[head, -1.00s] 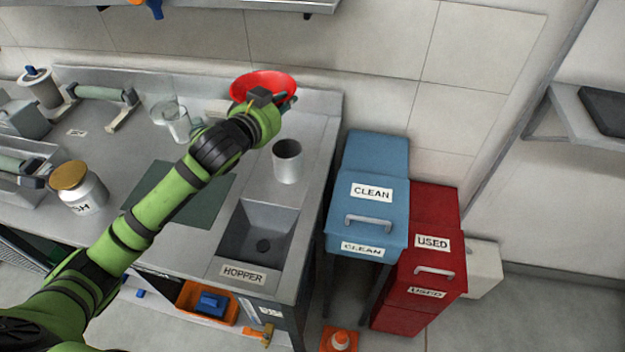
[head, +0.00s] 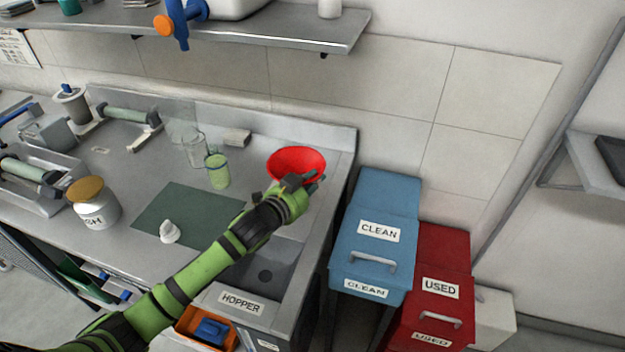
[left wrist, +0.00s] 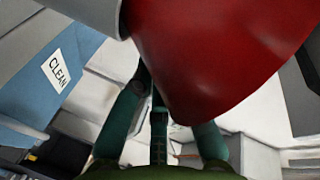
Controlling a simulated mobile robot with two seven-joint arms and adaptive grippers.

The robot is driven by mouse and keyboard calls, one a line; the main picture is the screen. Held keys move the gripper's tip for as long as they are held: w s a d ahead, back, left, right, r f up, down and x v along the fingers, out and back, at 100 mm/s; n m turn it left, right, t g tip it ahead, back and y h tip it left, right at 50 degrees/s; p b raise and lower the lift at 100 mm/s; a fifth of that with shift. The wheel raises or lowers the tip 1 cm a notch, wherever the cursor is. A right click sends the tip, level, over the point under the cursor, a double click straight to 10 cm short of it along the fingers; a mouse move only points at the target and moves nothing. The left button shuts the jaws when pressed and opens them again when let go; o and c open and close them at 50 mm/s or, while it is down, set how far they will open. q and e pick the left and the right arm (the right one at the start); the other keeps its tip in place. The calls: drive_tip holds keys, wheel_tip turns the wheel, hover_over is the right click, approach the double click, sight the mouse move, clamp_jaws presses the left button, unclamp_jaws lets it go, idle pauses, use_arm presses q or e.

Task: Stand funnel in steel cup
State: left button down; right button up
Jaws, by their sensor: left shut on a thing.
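The red funnel (head: 296,161) is wide side up at the right end of the steel counter, and my left gripper (head: 311,183) is shut on it at its near side. In the left wrist view the funnel's red wall (left wrist: 215,55) fills the upper middle, with the dark fingers of my gripper (left wrist: 172,108) against it. The steel cup is not clearly seen in the head view; the funnel and my gripper cover its place. A grey curved edge (left wrist: 85,12) in the left wrist view may be the cup. Whether the funnel's stem is inside it, I cannot tell. My right gripper is not in view.
The hopper basin (head: 262,272) lies below my arm. A green-tinted beaker (head: 218,172), a clear beaker (head: 195,150) and a dark mat (head: 190,213) are to the left. Blue (head: 376,240) and red (head: 440,285) bins stand right of the counter.

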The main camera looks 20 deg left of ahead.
use_arm(q)
drive_tip(key=shift+f, duration=0.1)
drive_tip(key=shift+f, duration=0.1)
drive_tip(key=shift+f, duration=0.3)
drive_tip(key=c, duration=1.2)
unclamp_jaws()
drive_tip(key=shift+c, duration=0.2)
drive_tip(key=shift+r, duration=0.1)
drive_tip(key=shift+r, duration=0.3)
drive_tip(key=b+v, duration=0.1)
drive_tip(key=v, duration=1.1)
drive_tip(key=shift+b, duration=0.4)
